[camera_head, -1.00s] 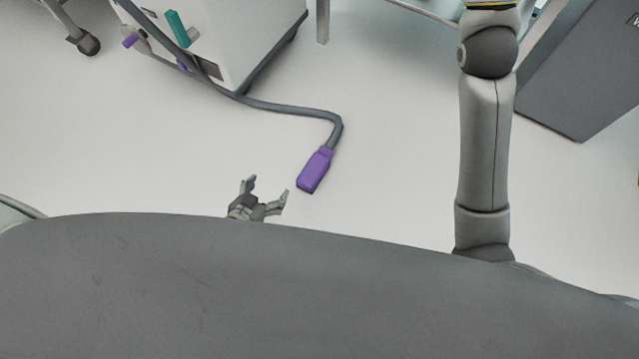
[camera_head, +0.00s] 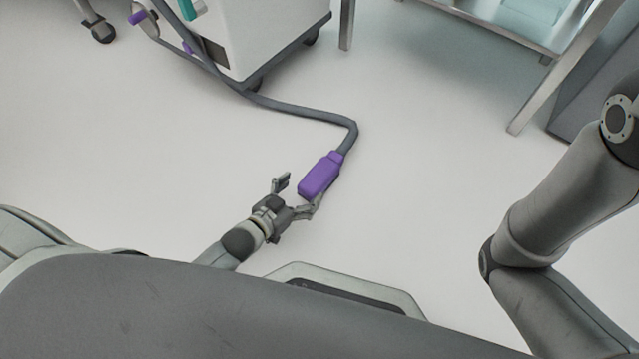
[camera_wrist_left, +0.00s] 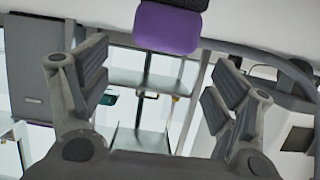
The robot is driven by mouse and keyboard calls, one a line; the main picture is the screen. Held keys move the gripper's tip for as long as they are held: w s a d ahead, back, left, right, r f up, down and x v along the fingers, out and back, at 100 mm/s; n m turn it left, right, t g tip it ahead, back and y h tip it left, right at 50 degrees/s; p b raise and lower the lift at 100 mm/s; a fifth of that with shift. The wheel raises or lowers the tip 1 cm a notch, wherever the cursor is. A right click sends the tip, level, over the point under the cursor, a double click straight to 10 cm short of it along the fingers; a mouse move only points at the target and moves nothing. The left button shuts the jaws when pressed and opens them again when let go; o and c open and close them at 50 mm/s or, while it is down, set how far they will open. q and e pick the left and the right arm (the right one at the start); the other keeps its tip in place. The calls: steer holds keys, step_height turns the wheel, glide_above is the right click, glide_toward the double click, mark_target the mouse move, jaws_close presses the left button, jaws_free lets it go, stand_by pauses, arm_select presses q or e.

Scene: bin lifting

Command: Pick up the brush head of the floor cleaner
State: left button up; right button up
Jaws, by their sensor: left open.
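The purple brush head (camera_head: 320,176) lies on the floor at the end of a grey hose (camera_head: 310,113). My left gripper (camera_head: 299,193) is just below and to the left of it, open, with its fingers spread. One finger is close by the brush head's lower right edge; I cannot tell whether it touches. In the left wrist view the brush head (camera_wrist_left: 167,28) shows at the top, beyond the open fingers (camera_wrist_left: 163,88), and nothing is between them. Of my right arm only links show at the right; its gripper is out of view.
The hose leads to a white wheeled cleaner (camera_head: 262,40) at the top. A metal table (camera_head: 530,45) stands at the top right beside a grey box (camera_head: 590,95). A caster wheel (camera_head: 101,32) is at the top left. The floor (camera_head: 430,170) around the brush head is clear.

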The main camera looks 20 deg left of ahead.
mark_target(315, 180)
arm_select(q)
steer(key=shift+b+x, duration=0.45)
steer(key=shift+x, duration=0.75)
steer(key=b+x, duration=0.2)
steer(key=b, duration=0.1)
steer(key=shift+w+f, duration=0.2)
steer(key=shift+f, duration=0.2)
steer(key=shift+b+x, duration=1.05)
steer(key=shift+x, duration=0.15)
steer(key=shift+w+d+r, duration=0.1)
steer(key=shift+r, duration=0.1)
steer(key=c, duration=1.2)
